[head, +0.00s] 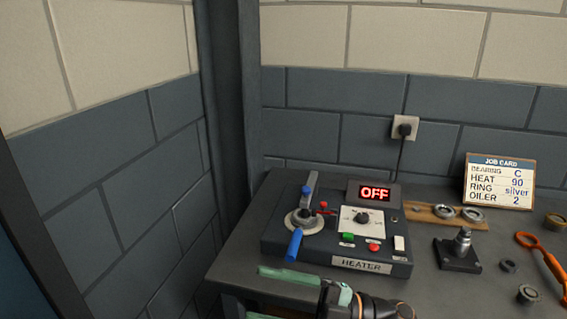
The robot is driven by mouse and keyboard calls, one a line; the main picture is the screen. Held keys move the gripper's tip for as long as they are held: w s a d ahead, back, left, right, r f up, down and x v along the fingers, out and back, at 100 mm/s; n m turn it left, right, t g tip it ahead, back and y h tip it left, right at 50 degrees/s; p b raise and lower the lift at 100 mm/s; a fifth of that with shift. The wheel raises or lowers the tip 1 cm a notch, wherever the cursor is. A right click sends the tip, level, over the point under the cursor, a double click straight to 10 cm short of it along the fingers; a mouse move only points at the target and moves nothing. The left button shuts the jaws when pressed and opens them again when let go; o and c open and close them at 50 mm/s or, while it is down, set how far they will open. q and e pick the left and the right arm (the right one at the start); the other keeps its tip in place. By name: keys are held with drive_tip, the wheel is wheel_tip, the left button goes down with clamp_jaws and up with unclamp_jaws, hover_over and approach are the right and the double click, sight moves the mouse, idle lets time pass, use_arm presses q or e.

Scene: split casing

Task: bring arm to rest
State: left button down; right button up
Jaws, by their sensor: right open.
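My right gripper (256,293) is at the bottom of the head view, with its arm coming in from the lower right. Its two green fingers point left and stand apart, with nothing seen between them. The lower finger is partly cut off by the picture's bottom edge. The gripper appears in front of the heater (335,240), near the table's front edge; whether it touches the table cannot be told. My left gripper is not in view.
The heater's display (374,193) reads OFF; a blue-handled lever (294,245) projects at its left. Rings lie on a wooden board (425,214).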

drive_tip(key=w+d+f+m+t+h, duration=0.2)
drive_tip(key=d+f+m+t+h, duration=0.5)
drive_tip(key=m, duration=0.4)
drive_tip(key=w+d+f+m+t+h, duration=0.1)
drive_tip(key=d+f+m+t+h, duration=0.45)
drive_tip(key=f+m+t, duration=0.45)
drive_tip(key=s+d+f+m+g+h, duration=0.2)
drive_tip(key=s+d+f+g+h, duration=0.1)
drive_tip(key=s+f, duration=0.4)
drive_tip(key=s+d+f+m+g+h, duration=0.3)
drive_tip(key=s+f+g, duration=0.3)
drive_tip(key=s+f, duration=0.2)
drive_tip(key=shift+s+d+f+m+p, duration=0.2)
drive_tip(key=shift+s+f+m+p, duration=0.15)
drive_tip(key=shift+f, duration=0.6)
